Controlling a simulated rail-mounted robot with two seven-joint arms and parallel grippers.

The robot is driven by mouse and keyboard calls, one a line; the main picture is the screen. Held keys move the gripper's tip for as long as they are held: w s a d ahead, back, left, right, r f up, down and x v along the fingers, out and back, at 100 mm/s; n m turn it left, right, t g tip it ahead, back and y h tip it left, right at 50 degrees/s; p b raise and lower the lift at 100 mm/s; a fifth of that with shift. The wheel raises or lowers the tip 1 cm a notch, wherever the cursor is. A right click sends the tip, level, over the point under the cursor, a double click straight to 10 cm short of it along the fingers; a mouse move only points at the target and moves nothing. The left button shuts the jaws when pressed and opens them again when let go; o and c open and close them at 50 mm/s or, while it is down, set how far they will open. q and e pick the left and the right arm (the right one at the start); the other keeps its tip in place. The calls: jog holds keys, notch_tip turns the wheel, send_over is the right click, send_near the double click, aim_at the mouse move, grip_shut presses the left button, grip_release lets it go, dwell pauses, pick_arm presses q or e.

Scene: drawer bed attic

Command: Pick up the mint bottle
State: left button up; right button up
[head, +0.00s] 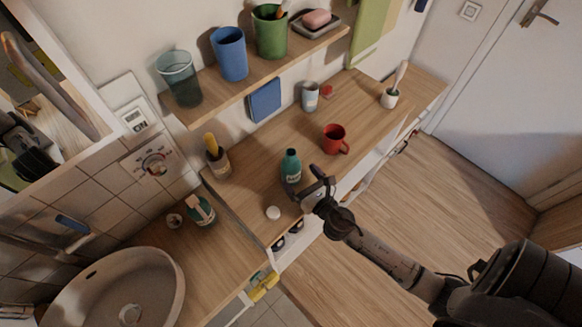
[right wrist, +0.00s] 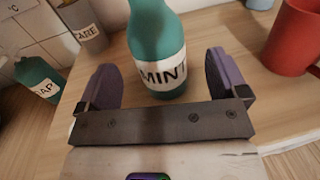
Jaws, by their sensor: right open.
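The mint bottle (head: 291,166) is teal with a white label and stands upright on the wooden counter. In the right wrist view the bottle (right wrist: 157,50) shows the word MINT on its label, and its top is cut off by the frame edge. My right gripper (head: 307,187) is open in front of the bottle. In the right wrist view its two purple-grey fingers (right wrist: 164,78) stand apart on either side of the bottle's lower part, with gaps visible and no clear contact. My left gripper is not in view.
A red mug (head: 335,139) stands right of the bottle, and a white round item (head: 273,212) lies in front. A cup holding a yellow-handled item (head: 217,160) and a soap bottle (head: 201,209) are to the left. A shelf (head: 262,75) with cups hangs above.

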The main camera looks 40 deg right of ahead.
aim_at(291, 167)
jog(key=shift+w+d+f, duration=0.1)
jog(key=shift+w, duration=1.2)
jog(key=shift+w+d, duration=0.1)
jog(key=shift+w, duration=1.2)
jog(key=c, duration=1)
jog(key=shift+c, duration=0.2)
